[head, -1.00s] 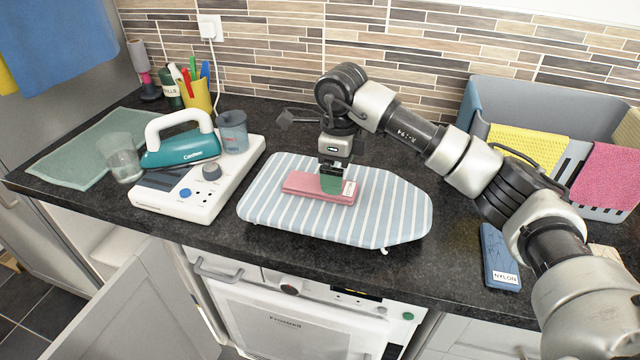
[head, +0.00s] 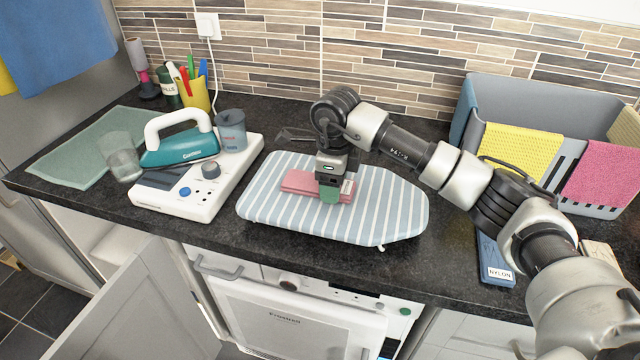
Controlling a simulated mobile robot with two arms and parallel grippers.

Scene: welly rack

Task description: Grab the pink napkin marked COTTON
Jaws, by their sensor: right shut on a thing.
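The pink napkin (head: 299,183) lies folded on the striped ironing board (head: 270,214). A small white label (head: 347,186) shows at its right end, but its print is too small to read. My right gripper (head: 330,194) points down over the napkin's right half and is shut on it. The fingers hide part of the napkin. The napkin still appears to be at the board's surface; I cannot tell whether it is lifted at all. My left gripper is out of view.
A teal iron (head: 180,148) stands on a white control unit (head: 205,196) at the left, beside a glass (head: 122,158). A grey rack (head: 570,100) with yellow and pink cloths stands at the right. A blue folded cloth marked NYLON (head: 492,255) lies in front of it.

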